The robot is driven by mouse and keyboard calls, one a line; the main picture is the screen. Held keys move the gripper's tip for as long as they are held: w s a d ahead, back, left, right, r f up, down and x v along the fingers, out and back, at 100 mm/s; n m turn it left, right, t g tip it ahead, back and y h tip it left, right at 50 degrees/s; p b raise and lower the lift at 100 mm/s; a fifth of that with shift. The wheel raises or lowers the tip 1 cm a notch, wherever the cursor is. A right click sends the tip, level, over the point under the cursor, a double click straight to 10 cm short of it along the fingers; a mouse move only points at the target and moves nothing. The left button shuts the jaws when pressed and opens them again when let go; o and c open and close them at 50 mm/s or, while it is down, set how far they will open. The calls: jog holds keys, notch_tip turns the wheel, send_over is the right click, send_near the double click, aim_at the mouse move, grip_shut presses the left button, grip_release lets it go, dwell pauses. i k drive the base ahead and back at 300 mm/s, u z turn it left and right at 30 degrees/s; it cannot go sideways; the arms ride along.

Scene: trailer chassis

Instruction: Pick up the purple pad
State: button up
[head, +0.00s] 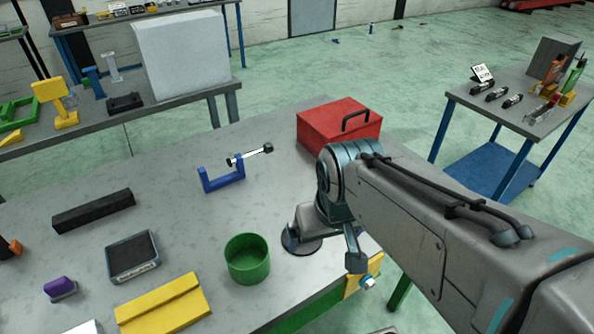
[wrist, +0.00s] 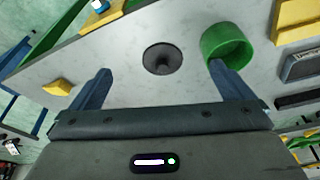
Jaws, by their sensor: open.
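The purple pad (head: 60,287) is a small block with a purple top and a grey lower part. It sits on the grey workbench (head: 190,240) at the lower left of the head view. I cannot make it out in the wrist view. My gripper (wrist: 159,72) is open and empty, its two blue-grey fingers spread wide above the bench. In the head view my gripper (head: 357,265) is partly hidden by my arm, near the bench's right edge, far to the right of the pad.
A green round cup (head: 247,272), a yellow block (head: 163,306), a black-topped grey box (head: 132,256), a black bar (head: 93,211), a blue clamp (head: 221,176) and a red toolbox (head: 338,125) stand on the bench. A black round piece (wrist: 161,60) lies below my gripper.

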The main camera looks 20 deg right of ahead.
aim_at(61, 288)
jog(key=u, duration=1.8)
